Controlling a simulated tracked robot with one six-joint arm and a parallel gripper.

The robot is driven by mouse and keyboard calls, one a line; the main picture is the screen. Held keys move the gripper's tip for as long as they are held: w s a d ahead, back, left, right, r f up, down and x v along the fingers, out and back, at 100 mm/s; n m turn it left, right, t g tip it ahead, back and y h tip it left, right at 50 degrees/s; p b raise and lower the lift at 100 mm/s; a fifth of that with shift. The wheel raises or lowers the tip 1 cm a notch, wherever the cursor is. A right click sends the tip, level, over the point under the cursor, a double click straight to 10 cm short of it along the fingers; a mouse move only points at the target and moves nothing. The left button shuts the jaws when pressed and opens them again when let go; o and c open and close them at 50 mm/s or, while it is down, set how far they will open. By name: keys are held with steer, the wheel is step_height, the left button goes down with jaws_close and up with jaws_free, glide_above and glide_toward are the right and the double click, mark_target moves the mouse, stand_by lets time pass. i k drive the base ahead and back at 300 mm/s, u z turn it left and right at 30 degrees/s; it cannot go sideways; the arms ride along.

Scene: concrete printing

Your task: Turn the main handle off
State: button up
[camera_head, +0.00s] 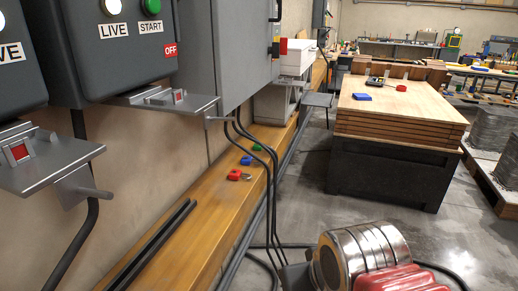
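A large grey cabinet (228,50) hangs on the wall at upper centre-left. A small red piece (276,48) sits at its right edge, with a dark bar handle (276,10) above it. I cannot tell for certain which is the main handle, or its on or off position. A dark control box (118,45) at upper left has labels LIVE and START, a green button, a white lamp and a red OFF label (170,50). My gripper is not recognisable in this view.
Metal brackets (160,100) jut out below the boxes. A wooden ledge (215,200) carries red, blue and green padlock-like items. Black cables hang to the floor. A chrome cylinder with red ribbed parts (365,255) fills the lower right. A wood-topped bench (400,110) stands right; concrete floor lies between.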

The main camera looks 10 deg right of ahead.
mark_target(283, 41)
steer(key=z, duration=0.75)
steer(key=i, duration=2.4)
steer(key=u, duration=0.05)
